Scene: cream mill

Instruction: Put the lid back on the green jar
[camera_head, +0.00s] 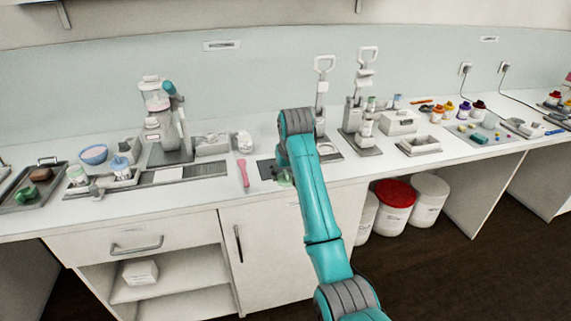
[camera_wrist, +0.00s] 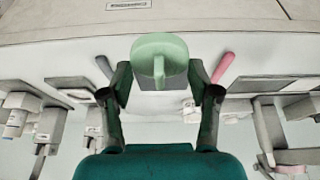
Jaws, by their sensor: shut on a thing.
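My gripper (camera_head: 284,174) is over the front of the counter, near the middle of the head view. In the wrist view my gripper (camera_wrist: 160,88) has its two dark fingers closed in on the sides of a pale green round piece, which I take for the lid (camera_wrist: 172,50). In the head view only a small bit of green (camera_head: 285,179) shows beneath my gripper. I cannot make out a separate green jar; the arm and held piece hide part of the counter.
A pink utensil (camera_head: 243,172) lies left of my gripper. Further left are a grey tray (camera_head: 206,168), a dispenser (camera_head: 160,110) and a blue bowl (camera_head: 94,154). Lever stands (camera_head: 322,95) rise behind. A small-parts tray (camera_head: 480,138) is at right. White counter shows around the pink utensil.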

